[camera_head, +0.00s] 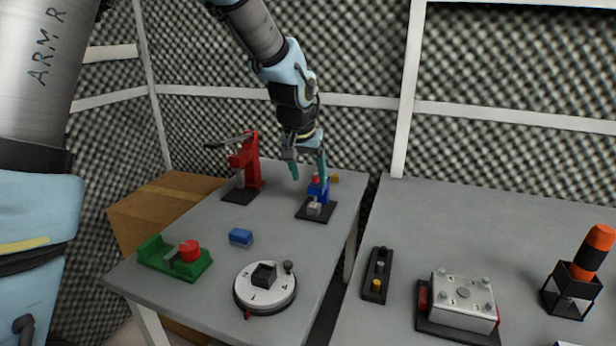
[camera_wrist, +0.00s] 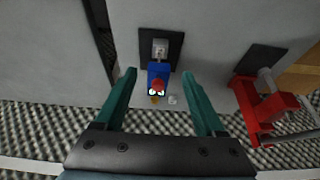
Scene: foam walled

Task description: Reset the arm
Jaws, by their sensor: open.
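My gripper (camera_head: 308,168) hangs from the arm over the back part of the left table. Its two teal fingers are spread apart with nothing between them. A blue device with a red top (camera_head: 318,188) stands on a black base plate just below and right of the fingers. In the wrist view my gripper (camera_wrist: 158,98) shows open, with the blue device (camera_wrist: 157,72) lying between the fingers' lines of reach. Whether a finger touches the device cannot be told.
A red lever press (camera_head: 247,165) stands left of my gripper. A blue block (camera_head: 241,237), a green base with a red button (camera_head: 176,258) and a round white dial (camera_head: 265,290) are nearer. The right table (camera_head: 500,225) holds more devices. Foam walls stand behind.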

